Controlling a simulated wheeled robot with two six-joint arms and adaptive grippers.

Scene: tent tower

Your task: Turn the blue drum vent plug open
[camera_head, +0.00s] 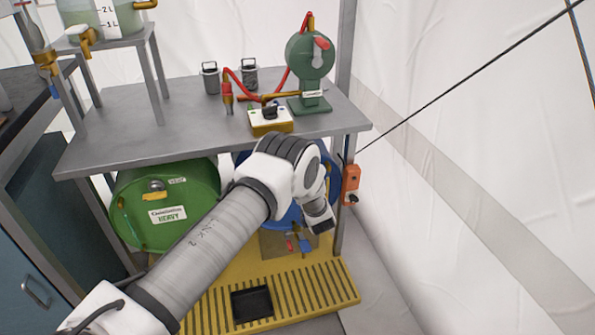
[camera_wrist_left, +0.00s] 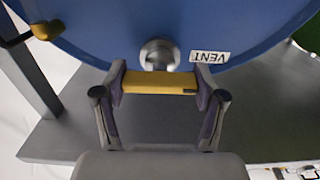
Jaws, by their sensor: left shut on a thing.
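The blue drum (camera_head: 336,178) lies on its side under the grey table, mostly hidden behind my left arm in the head view. Its blue end fills the top of the left wrist view (camera_wrist_left: 115,35). There a silver round vent plug (camera_wrist_left: 159,54) with a yellow bar handle (camera_wrist_left: 160,80) sits beside an upside-down VENT label (camera_wrist_left: 209,57). The bar lies level across that picture. My left gripper (camera_wrist_left: 160,83) is shut on the yellow bar, one finger at each end. In the head view my arm hides the plug and fingers. My right gripper is not in view.
A green drum (camera_head: 140,209) lies left of the blue one. A yellow slatted tray (camera_head: 340,282) is below. The grey table (camera_head: 120,125) overhead carries a green pump (camera_head: 310,60) and a switch box (camera_head: 270,121). An orange box (camera_head: 350,181) hangs by the right leg.

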